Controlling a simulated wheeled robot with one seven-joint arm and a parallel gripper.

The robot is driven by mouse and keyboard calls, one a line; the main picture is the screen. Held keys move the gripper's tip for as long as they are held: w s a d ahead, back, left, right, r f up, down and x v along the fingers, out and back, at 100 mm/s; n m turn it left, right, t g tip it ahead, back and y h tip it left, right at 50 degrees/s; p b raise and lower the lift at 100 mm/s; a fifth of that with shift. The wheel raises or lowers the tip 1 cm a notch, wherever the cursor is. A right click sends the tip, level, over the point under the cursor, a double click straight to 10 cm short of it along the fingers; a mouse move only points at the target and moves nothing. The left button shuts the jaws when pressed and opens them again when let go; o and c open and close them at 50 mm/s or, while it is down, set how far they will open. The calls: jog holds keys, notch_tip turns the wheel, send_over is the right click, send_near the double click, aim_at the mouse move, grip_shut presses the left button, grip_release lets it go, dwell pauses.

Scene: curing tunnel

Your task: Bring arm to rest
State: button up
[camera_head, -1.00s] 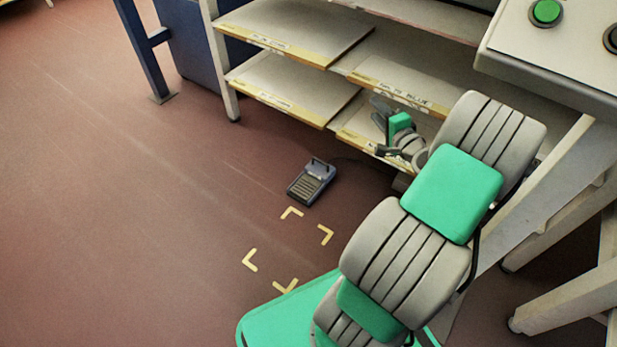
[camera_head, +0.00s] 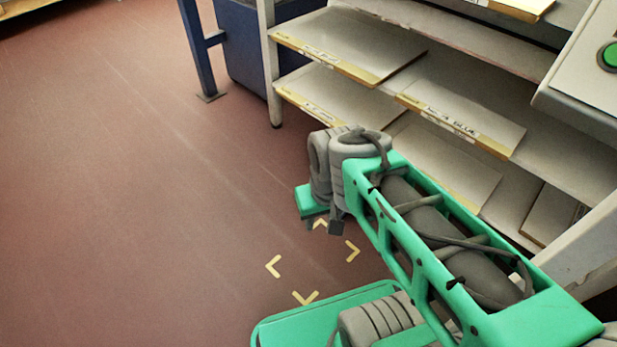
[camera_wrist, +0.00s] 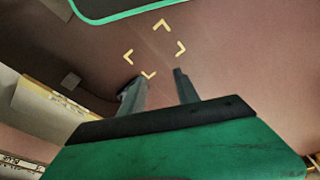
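My arm, green and grey, reaches from the lower right of the head view toward the middle. My gripper (camera_head: 325,224) points down at its far end, above the floor near the yellow corner marks (camera_head: 304,298). In the wrist view the two fingers of my gripper (camera_wrist: 159,76) stand apart with only floor between them, so it is open and empty. The yellow marks (camera_wrist: 162,27) show just beyond the fingertips there.
A shelf rack (camera_head: 272,70) with several labelled boards stands behind and right of my arm. A blue cabinet (camera_head: 242,60) is at the back. A control panel with a green button (camera_head: 609,56) is at the right edge. The red-brown floor (camera_head: 130,200) at left is clear.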

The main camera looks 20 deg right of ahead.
notch_tip(320, 180, up, 40)
jog(key=w+t+p, duration=0.1)
jog(key=p, duration=3.5)
jog(key=shift+w, duration=0.3)
